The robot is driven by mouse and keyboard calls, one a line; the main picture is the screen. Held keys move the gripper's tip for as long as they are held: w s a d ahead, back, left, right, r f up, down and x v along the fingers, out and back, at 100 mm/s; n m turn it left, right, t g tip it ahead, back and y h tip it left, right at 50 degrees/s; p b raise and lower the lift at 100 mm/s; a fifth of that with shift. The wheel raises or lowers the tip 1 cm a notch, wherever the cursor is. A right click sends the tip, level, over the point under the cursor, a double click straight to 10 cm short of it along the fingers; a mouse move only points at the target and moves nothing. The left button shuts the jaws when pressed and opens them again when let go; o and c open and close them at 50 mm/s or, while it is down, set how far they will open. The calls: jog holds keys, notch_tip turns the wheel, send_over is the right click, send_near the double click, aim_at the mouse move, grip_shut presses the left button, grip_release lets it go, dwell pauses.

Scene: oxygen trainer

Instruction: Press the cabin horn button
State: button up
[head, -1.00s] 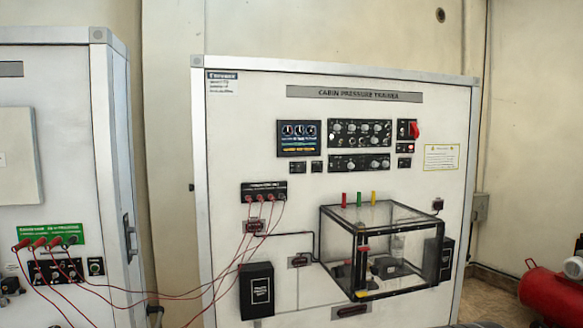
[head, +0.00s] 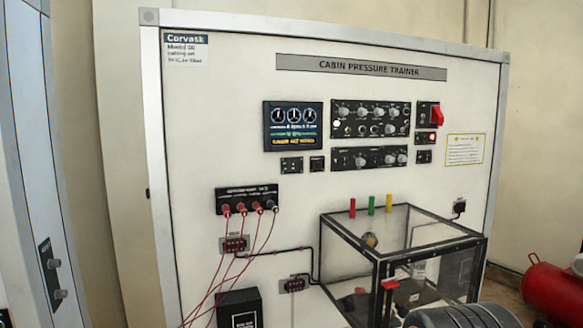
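The cabin pressure trainer panel (head: 240,100) stands upright ahead of me. I cannot read which control is the cabin horn button. Small switch plates sit below the display: one with several small controls (head: 292,166) and a plain dark one (head: 317,164). At the right are a plate with a red guarded switch (head: 437,117), a plate with a lit red button (head: 432,138), and a small dark plate (head: 424,157) below it. A dark grey rounded part of my arm shows at the bottom right. My gripper's fingertips are not in view.
A clear box with black edges (head: 377,262) juts out from the panel's lower right. Red cables (head: 215,270) hang from the black socket block (head: 247,199) at the lower left. A white cabinet (head: 30,170) stands at the left. A red tank (head: 553,292) lies at the right.

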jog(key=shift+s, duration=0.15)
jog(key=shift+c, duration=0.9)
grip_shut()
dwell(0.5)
